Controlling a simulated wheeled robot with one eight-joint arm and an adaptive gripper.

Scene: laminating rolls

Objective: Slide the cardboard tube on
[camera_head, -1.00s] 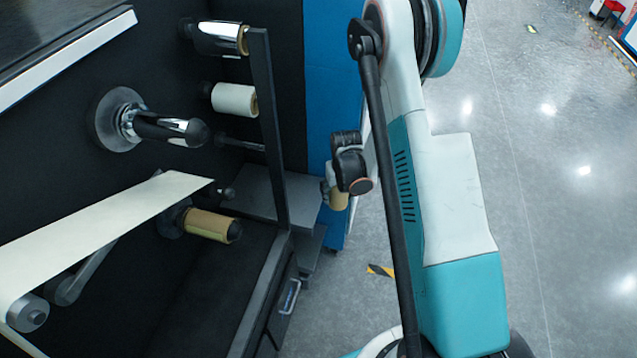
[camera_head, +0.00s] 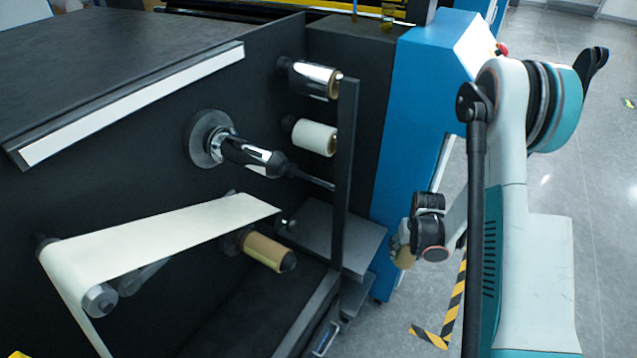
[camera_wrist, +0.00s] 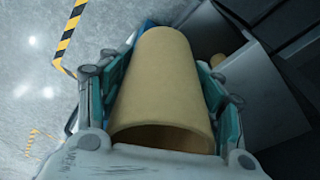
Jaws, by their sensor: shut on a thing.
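A tan cardboard tube (camera_wrist: 163,85) fills the middle of the wrist view, its hollow near end open toward the camera. My gripper (camera_wrist: 165,70) is shut on it, with teal fingers along both sides. In the head view my gripper (camera_head: 401,242) hangs right of the machine, and a small part of the tube (camera_head: 405,259) shows below it. A bare black and chrome shaft (camera_head: 255,158) sticks out of the machine's black face, well left of the held tube. A lower shaft carries another tan tube (camera_head: 268,252).
A white roll (camera_head: 315,137) and a chrome roller (camera_head: 313,78) sit above right, behind a dark upright bar (camera_head: 346,170). A white web (camera_head: 160,240) runs at lower left. Grey steps (camera_head: 335,240) and a blue cabinet (camera_head: 410,130) stand between the shafts and my gripper.

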